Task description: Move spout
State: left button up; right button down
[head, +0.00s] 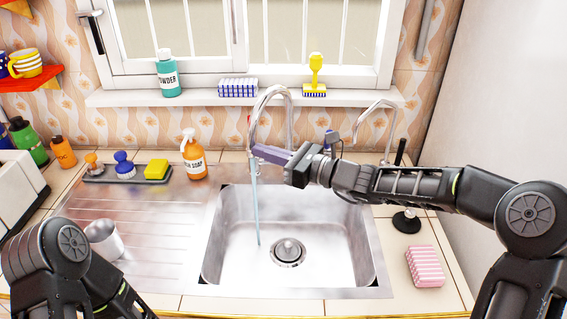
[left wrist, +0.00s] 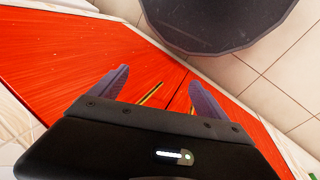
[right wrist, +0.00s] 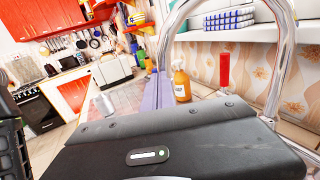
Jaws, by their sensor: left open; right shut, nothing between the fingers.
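The chrome spout (head: 271,90) arches over the back of the steel sink, and a thin stream of water (head: 257,205) falls below its outlet into the left part of the basin. My right gripper (head: 256,151) is shut and empty, its fingers pointing left by the spout's lower end. In the right wrist view the spout (right wrist: 283,55) curves to the right of the shut fingers. I cannot tell whether they touch it. My left gripper (left wrist: 160,90) is open and empty in the left wrist view, above a red cabinet front (left wrist: 70,55).
A soap bottle (head: 194,158) and a tray with a yellow sponge (head: 156,169) stand left of the sink. A metal cup (head: 103,238) is on the drainboard. A pink sponge (head: 425,266) and a black-based stand (head: 406,221) are at right. A second thin tap (head: 378,106) stands behind.

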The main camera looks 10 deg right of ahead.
aim_at(248, 145)
pick_arm(q)
jog(key=shift+f+b, duration=0.6)
jog(key=shift+f, duration=0.2)
pick_arm(e)
jog(key=shift+x, duration=2.25)
jog(key=shift+s, duration=0.15)
